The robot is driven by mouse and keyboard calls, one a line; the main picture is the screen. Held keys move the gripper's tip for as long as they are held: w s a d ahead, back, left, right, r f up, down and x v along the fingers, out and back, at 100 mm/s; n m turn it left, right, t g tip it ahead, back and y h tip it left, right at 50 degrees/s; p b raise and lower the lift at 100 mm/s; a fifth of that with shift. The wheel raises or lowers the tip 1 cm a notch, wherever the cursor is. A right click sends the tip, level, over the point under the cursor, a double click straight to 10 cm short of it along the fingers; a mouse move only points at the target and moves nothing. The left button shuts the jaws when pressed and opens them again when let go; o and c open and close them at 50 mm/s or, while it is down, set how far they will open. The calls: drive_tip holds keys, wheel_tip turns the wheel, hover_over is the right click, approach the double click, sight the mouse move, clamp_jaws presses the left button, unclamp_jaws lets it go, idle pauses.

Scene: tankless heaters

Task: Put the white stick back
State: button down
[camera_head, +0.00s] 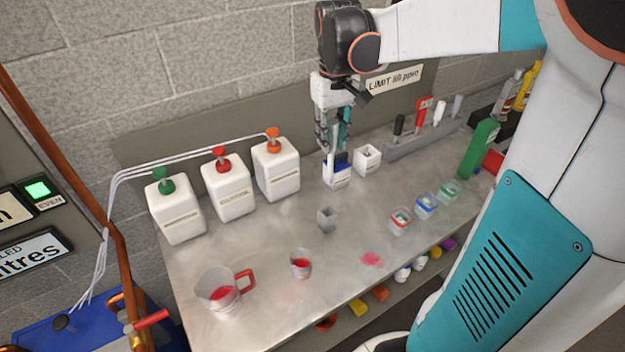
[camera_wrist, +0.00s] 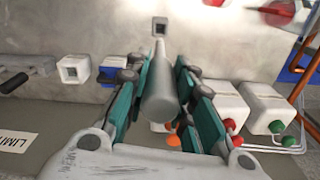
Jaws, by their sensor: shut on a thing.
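My gripper (camera_head: 334,140) is shut on the white stick (camera_head: 328,166), above the back of the steel counter. In the wrist view the stick (camera_wrist: 160,90) lies between the teal fingers (camera_wrist: 158,82) and points away from the palm. In the head view its lower end overlaps a blue-and-white box (camera_head: 338,181); I cannot tell whether it touches. A grey rack (camera_head: 415,143) at the back right holds several handled tools, including black (camera_head: 398,127), red (camera_head: 422,108) and pale (camera_head: 457,106) ones. The lower fingers are partly hidden in the head view.
A white box with a hole (camera_head: 368,160) stands beside the blue-and-white one. Three white pump bottles (camera_head: 228,190) stand left.

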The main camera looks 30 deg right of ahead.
sight(331, 154)
wheel_tip(331, 154, down, 18)
drive_tip(key=b, duration=0.5)
drive_tip(key=shift+f, duration=0.1)
drive_tip(key=c, duration=1.4)
unclamp_jaws()
drive_tip(key=shift+o, duration=0.2)
wheel_tip(331, 154, up, 12)
drive_tip(key=p, duration=0.3)
drive_tip(key=shift+p, duration=0.35)
